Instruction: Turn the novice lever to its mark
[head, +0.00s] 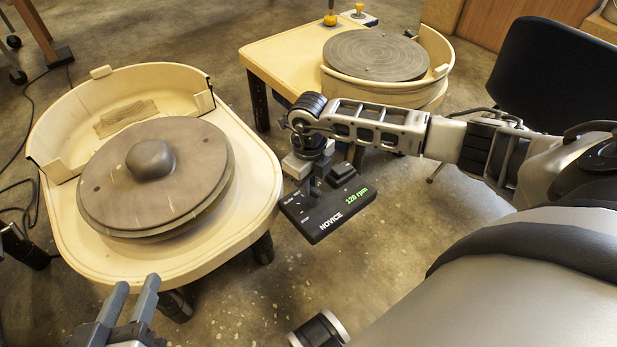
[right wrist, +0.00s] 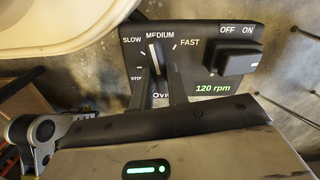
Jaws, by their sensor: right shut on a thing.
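The novice control box (head: 330,212) is a dark panel labelled NOVICE with a green 120 rpm readout. In the right wrist view, its face (right wrist: 215,60) has STOP, SLOW, MEDIUM and FAST around a lever. The pale lever (right wrist: 154,52) points up, its tip just under the word MEDIUM. My right gripper (right wrist: 158,80) is shut on the lever, one dark finger on each side. It also shows above the box in the head view (head: 311,184); there it hides the lever. My left gripper (head: 135,287) is open and empty at the lower left, fingers apart, away from the box.
A cream pottery wheel (head: 262,185) with a grey disc and a clay lump (head: 151,160) stands left of the box. A second wheel (head: 375,55) stands behind my right arm. A dark on/off switch (right wrist: 234,56) sits beside the lever.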

